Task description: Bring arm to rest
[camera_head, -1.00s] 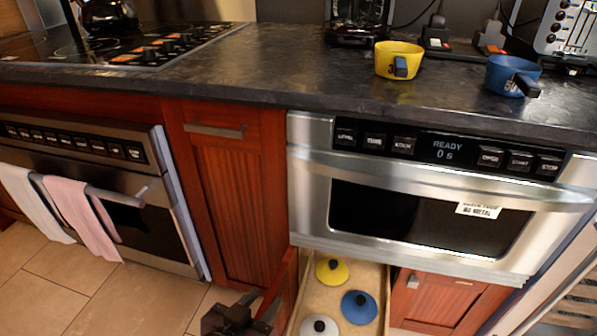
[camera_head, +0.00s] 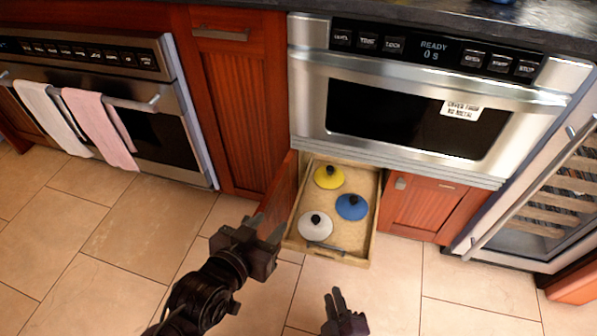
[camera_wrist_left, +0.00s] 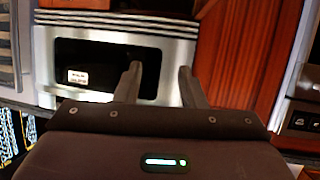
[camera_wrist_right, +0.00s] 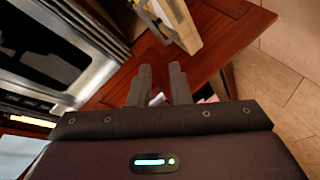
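My left gripper (camera_head: 268,228) is in front of the open drawer's left side, near the red cabinet door, and looks empty. In the left wrist view its two fingers (camera_wrist_left: 160,85) stand apart with nothing between them. My right gripper (camera_head: 336,298) is low in the head view, over the floor in front of the drawer. In the right wrist view its fingers (camera_wrist_right: 160,85) are apart by a narrower gap, with no held thing visible between them.
The open drawer (camera_head: 370,240) holds a yellow lid (camera_head: 329,178), a blue lid (camera_head: 352,208) and a white lid (camera_head: 315,226). Above it is the microwave (camera_head: 310,100). An opened red door (camera_head: 280,190) stands left of the drawer. Tiled floor (camera_head: 450,290) is clear at right.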

